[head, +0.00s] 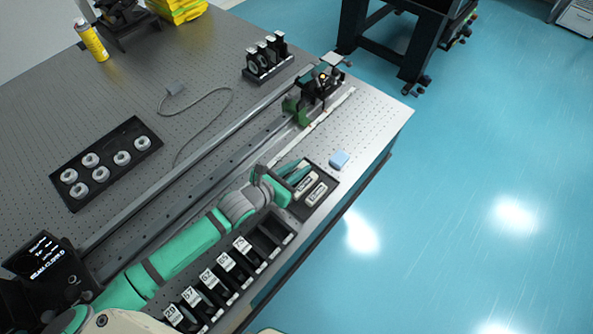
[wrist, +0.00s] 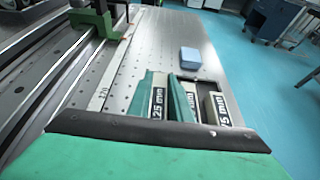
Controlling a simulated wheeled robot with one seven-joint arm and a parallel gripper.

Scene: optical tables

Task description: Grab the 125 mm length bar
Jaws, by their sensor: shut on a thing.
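My gripper (head: 296,172) is over the left end of a small dark tray (head: 331,178) near the table's right edge. In the wrist view, its two teal fingers (wrist: 163,82) stand on either side of a pale bar (wrist: 158,103) whose label reads "25 MM", its first part hidden. The gripper is shut on this 125 mm bar. I cannot tell whether the bar is clear of the tray.
A light blue block (head: 339,159) lies just beyond the tray. A long rail (head: 190,168) with an optical mount (head: 322,82) runs along the left. A row of labelled dark holders (head: 225,262) stands nearer. The table's right edge is close, with blue floor beyond.

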